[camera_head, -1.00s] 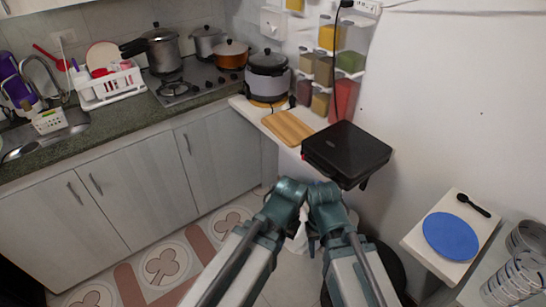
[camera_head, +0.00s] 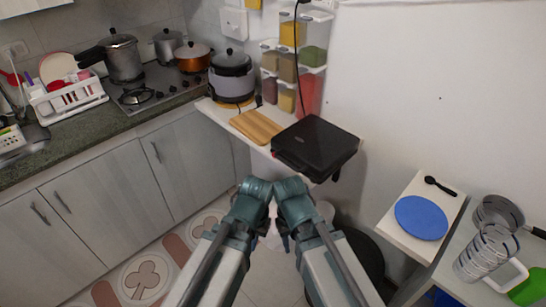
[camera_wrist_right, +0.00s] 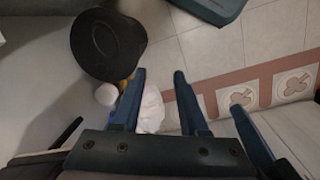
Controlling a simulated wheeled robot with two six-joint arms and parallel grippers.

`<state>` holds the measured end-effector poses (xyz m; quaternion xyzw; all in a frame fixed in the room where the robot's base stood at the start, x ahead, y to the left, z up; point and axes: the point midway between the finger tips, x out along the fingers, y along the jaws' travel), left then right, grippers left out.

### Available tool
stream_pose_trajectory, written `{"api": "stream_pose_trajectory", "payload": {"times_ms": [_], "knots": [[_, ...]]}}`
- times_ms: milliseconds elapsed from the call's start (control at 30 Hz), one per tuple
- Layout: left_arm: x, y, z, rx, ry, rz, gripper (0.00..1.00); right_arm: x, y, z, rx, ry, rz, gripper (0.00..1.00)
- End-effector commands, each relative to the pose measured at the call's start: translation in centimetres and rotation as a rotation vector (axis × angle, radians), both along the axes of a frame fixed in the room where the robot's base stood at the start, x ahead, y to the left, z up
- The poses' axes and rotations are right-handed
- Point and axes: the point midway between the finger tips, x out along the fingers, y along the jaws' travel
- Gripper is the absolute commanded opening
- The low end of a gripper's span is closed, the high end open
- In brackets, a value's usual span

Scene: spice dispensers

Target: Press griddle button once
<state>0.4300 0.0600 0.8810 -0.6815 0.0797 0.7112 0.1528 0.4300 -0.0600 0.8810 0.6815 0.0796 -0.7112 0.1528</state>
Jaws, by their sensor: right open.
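The griddle is a closed black box-shaped appliance (camera_head: 315,147) at the right end of a narrow white wall shelf in the head view. Its button is too small or hidden to make out. My two arms reach forward side by side, below and in front of the griddle and apart from it. My left gripper's fingers are hidden behind its arm. My right gripper (camera_wrist_right: 158,72) shows in the right wrist view with two blue fingers spread apart and nothing between them. The griddle cannot be made out in the right wrist view.
A wooden board (camera_head: 256,126) and a cooker (camera_head: 232,78) stand left of the griddle. Spice dispensers (camera_head: 297,65) hang behind it. At the right, a blue disc (camera_head: 421,217) lies on a white board (camera_head: 391,224). A black round bin (camera_wrist_right: 107,42) stands on the floor.

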Motion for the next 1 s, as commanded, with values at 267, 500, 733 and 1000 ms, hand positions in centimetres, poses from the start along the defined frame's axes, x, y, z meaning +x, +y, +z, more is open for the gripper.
{"api": "stream_pose_trajectory", "payload": {"times_ms": [267,500,733,1000], "knots": [[0.00,0.00,0.00,0.000,0.000,0.000,0.00,0.00,0.00,0.00,0.000,0.000,0.000,0.00],[0.00,0.00,0.00,0.000,0.000,0.000,0.00,0.00,0.00,0.00,0.000,0.000,0.000,0.00],[0.00,0.00,0.00,0.000,0.000,0.000,0.00,0.00,0.00,0.00,0.000,0.000,0.000,0.00],[0.00,0.00,0.00,0.000,0.000,0.000,0.00,0.00,0.00,0.00,0.000,0.000,0.000,0.00]]}}
